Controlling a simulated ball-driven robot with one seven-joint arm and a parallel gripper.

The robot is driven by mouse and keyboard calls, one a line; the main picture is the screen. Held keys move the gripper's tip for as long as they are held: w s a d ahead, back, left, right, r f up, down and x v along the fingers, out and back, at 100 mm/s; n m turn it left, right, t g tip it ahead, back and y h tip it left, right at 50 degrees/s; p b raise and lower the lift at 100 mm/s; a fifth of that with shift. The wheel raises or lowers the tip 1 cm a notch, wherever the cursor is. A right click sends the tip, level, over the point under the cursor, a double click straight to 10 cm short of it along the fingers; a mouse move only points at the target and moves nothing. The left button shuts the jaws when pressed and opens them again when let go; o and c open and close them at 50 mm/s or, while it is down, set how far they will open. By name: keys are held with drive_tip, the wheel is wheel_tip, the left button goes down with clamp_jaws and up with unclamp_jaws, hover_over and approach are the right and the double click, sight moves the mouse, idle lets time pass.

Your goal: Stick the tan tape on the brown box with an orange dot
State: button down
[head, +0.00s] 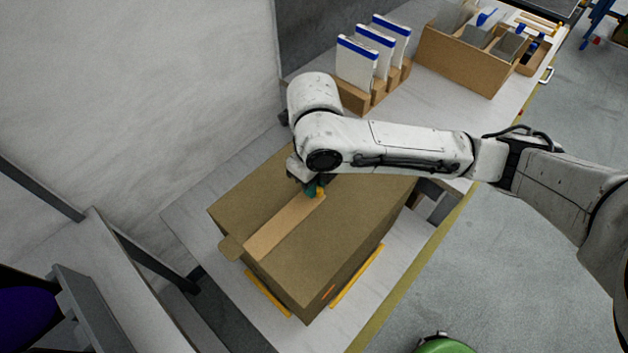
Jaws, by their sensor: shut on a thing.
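The brown box (350,235) sits closed on the light table. A small orange mark (328,291) shows on its near side, low toward the bottom. My gripper (315,190) is over the box top at the far end of the strip, shut on the tan tape. Small teal and yellow parts show at the fingertips. My arm hides the far part of the box top and most of the grip.
Yellow strips (267,293) mark the table around the box. White, blue-topped packets (357,62) stand in brown holders behind. An open brown carton (465,62) stands at the back right.

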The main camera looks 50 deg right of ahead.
idle(0.4)
drive_tip(key=c, duration=1)
unclamp_jaws()
drive_tip(key=shift+c, duration=0.2)
wheel_tip(320, 180, up, 11)
drive_tip(key=shift+f, duration=0.15)
